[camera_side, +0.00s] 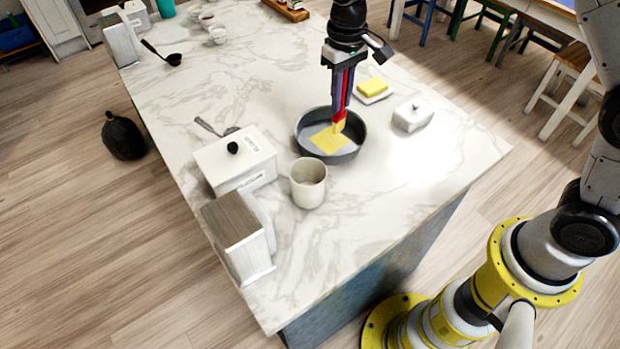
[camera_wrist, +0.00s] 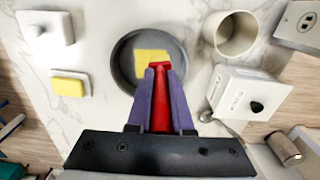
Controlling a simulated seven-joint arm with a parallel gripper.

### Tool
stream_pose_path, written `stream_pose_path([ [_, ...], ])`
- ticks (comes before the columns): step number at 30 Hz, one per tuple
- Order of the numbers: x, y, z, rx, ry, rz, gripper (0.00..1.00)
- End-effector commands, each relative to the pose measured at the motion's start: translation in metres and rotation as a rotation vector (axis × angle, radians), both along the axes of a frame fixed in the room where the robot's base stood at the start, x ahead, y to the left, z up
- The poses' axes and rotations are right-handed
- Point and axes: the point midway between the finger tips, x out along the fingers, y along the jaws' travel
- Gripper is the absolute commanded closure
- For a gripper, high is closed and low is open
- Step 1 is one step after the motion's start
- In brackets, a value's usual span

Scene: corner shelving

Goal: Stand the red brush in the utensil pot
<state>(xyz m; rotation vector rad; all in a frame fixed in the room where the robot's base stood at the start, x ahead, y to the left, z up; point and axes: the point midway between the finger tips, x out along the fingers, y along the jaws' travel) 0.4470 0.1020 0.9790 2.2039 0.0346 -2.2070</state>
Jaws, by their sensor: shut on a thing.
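The red brush (camera_side: 341,117) is upright in my gripper (camera_side: 342,97), which is shut on its handle. The brush's yellowish bristle end (camera_side: 339,127) points down over a dark round pan (camera_side: 352,151), at a yellow patch (camera_side: 328,141) inside it. I cannot tell whether the bristles touch the patch. In the wrist view the red handle (camera_wrist: 160,110) lies between the two purple fingers. The utensil pot, a cream cup (camera_side: 308,190), stands upright just in front of the pan; it also shows in the wrist view (camera_wrist: 222,45). Its visible inside looks empty.
A white lidded box (camera_side: 240,172) and a wood-faced block (camera_side: 233,225) stand left of the pot. A butter dish (camera_side: 373,97) and a small white lidded dish (camera_side: 412,116) sit right of the pan. The front right counter is clear.

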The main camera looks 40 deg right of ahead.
Motion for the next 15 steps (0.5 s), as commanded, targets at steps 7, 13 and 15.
stream_pose_path([
  [7, -0.004, -0.001, 0.002, 0.000, -0.001, 0.163, 1.00],
  [13, -0.011, 0.011, 0.018, 0.000, -0.004, 0.536, 1.00],
  [15, -0.015, 0.022, 0.027, 0.000, -0.005, 0.692, 1.00],
])
